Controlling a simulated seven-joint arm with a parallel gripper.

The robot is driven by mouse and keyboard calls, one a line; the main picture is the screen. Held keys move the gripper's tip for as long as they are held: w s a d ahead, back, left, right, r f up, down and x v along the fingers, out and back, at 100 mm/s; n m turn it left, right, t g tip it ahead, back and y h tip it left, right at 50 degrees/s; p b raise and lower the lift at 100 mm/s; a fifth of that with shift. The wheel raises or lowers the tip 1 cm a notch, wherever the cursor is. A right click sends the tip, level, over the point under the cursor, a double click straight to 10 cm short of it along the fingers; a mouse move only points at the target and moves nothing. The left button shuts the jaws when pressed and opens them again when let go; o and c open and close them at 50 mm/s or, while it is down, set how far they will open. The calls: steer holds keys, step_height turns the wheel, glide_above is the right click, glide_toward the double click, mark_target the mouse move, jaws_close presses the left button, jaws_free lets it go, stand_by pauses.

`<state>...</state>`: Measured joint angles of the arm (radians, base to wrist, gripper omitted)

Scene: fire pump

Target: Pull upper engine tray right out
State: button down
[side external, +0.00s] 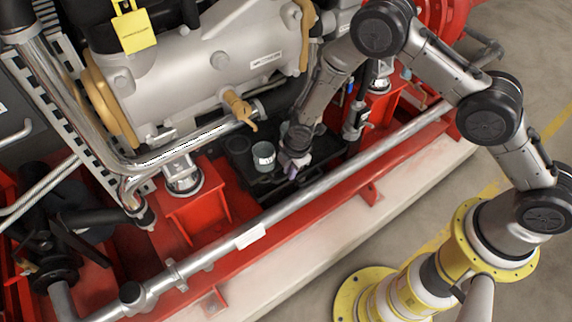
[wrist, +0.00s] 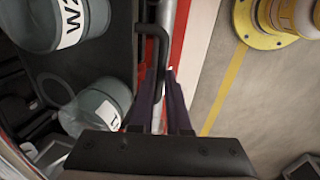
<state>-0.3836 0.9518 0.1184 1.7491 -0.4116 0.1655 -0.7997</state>
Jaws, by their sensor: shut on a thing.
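The upper engine tray (side external: 240,162) is a dark flat tray low beside the engine, behind the long grey pipe. It bears grey-green cups; one cup (side external: 263,157) stands left of my gripper (side external: 292,172). In the wrist view the dark tray (wrist: 112,58) is at left, with a cup marked W2 (wrist: 72,25) and another labelled cup (wrist: 98,108). A black bent handle (wrist: 150,35) at the tray's edge runs down between the purple fingers of my gripper (wrist: 165,102). The fingers are shut on this handle; their tips are partly hidden in the side view.
The grey pipe (side external: 325,188) runs in front of the tray above the red frame (side external: 250,255). The silver engine body (side external: 205,60) with a tan valve (side external: 238,108) overhangs behind. Red supports (side external: 198,215) stand to the left and right. Open floor (wrist: 228,90) lies outside the frame.

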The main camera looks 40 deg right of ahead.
steer(key=s, duration=1.3)
steer(key=shift+s, duration=0.15)
steer(key=c, duration=0.9)
jaws_free()
steer(key=shift+s+r, duration=0.4)
steer(key=shift+r, duration=1.85)
steer(key=shift+s+r, duration=0.4)
steer(key=shift+r, duration=1.9)
steer(key=shift+s+r, duration=0.4)
steer(key=shift+r, duration=1.85)
